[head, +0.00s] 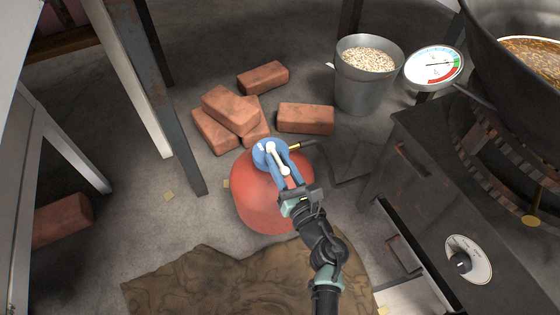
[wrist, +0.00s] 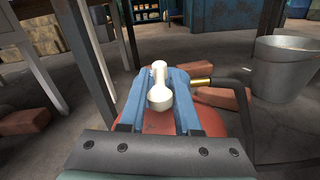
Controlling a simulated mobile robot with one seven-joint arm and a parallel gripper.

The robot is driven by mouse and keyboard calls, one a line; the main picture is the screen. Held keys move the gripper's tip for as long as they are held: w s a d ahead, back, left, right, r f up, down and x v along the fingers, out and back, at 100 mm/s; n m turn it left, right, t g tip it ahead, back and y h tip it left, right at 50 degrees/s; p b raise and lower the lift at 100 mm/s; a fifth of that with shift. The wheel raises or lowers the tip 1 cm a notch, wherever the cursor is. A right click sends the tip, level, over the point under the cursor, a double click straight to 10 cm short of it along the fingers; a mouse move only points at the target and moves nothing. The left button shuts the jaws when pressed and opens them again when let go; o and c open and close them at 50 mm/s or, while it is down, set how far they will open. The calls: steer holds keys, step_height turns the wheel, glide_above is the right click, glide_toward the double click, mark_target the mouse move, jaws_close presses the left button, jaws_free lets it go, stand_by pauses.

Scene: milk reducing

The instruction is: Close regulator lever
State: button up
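A red gas cylinder (head: 262,205) stands on the floor with a blue regulator (head: 261,157) on top. The white regulator lever (head: 272,151) points toward my gripper (head: 281,167) in the head view. In the wrist view my gripper (wrist: 160,75) has its two blue fingers apart, one on each side of the white lever (wrist: 160,92). The fingers lie very close to the lever; I cannot tell if either touches it. The cylinder (wrist: 158,127) shows below, partly hidden by my gripper. The regulator body is largely hidden by the fingers in the wrist view.
A dark hose with a brass fitting (head: 296,147) runs right toward the black stove (head: 420,175). Several bricks (head: 305,118) and a metal bucket (head: 362,92) stand behind the cylinder. A crumpled brown cloth (head: 215,283) lies in front. A metal post (head: 178,130) rises at left.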

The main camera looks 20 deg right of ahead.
jaws_close()
stand_by(1.1)
